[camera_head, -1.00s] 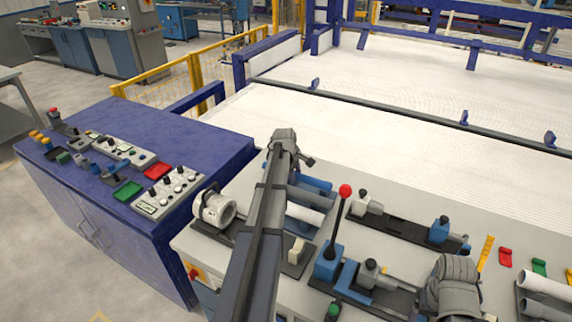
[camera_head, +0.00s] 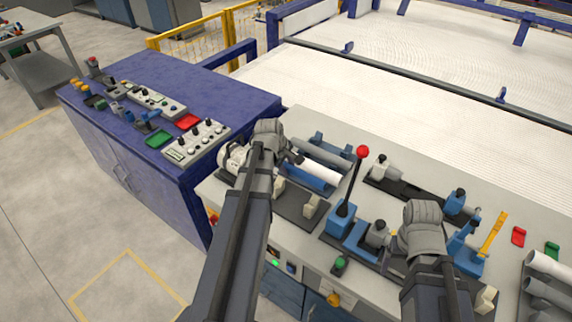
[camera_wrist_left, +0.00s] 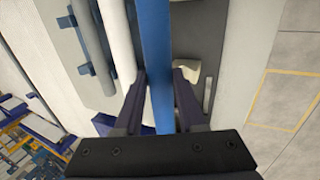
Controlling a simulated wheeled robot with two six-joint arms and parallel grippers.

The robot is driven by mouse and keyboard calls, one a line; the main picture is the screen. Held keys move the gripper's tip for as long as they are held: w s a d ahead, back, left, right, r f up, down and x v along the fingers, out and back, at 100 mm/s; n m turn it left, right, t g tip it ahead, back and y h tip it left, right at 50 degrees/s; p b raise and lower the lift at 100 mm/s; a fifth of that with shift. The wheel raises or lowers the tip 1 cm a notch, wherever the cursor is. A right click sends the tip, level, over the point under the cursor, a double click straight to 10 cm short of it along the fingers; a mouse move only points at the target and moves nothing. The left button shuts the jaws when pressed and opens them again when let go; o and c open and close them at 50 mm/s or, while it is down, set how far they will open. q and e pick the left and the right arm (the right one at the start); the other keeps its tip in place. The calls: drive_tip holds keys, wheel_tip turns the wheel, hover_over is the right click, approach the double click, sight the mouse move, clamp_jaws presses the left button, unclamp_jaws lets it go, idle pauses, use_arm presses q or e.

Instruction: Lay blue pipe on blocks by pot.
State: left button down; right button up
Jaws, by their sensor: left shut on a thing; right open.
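My left gripper (camera_head: 284,152) is shut on the blue pipe (camera_head: 310,179). In the left wrist view, the blue pipe (camera_wrist_left: 156,45) runs lengthwise between the two fingers (camera_wrist_left: 160,100). It appears above the dark plate, beside the white pipe; its height is hard to judge. A cream block (camera_head: 312,205) stands on the dark plate (camera_head: 290,203), and another (camera_head: 280,184) is near my left wrist. One block (camera_wrist_left: 187,66) also shows in the wrist view. A white round fitting, perhaps the pot (camera_head: 233,158), is partly behind my left gripper. My right gripper (camera_head: 420,222) is open.
A white pipe (camera_head: 322,168) and a grey pipe (camera_head: 327,151) lie beside the blue one. A red-knobbed lever (camera_head: 350,185) stands upright between my arms. Clamp fixtures (camera_head: 425,197) and pale pipes (camera_head: 548,285) are to the right. A blue control cabinet (camera_head: 225,92) stands left.

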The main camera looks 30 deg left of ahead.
use_arm(q)
drive_tip(key=shift+f+b, duration=5.15)
drive_tip(key=shift+f, duration=0.1)
use_arm(e)
drive_tip(key=shift+f, duration=5.25)
use_arm(q)
drive_tip(key=shift+c, duration=2.1)
unclamp_jaws()
drive_tip(key=shift+r, duration=0.15)
use_arm(e)
drive_tip(key=shift+r, duration=0.15)
use_arm(q)
drive_tip(key=p+v, duration=0.7)
drive_tip(key=shift+r, duration=0.25)
use_arm(e)
wheel_tip(320, 180, up, 7)
use_arm(q)
drive_tip(key=shift+s, duration=0.15)
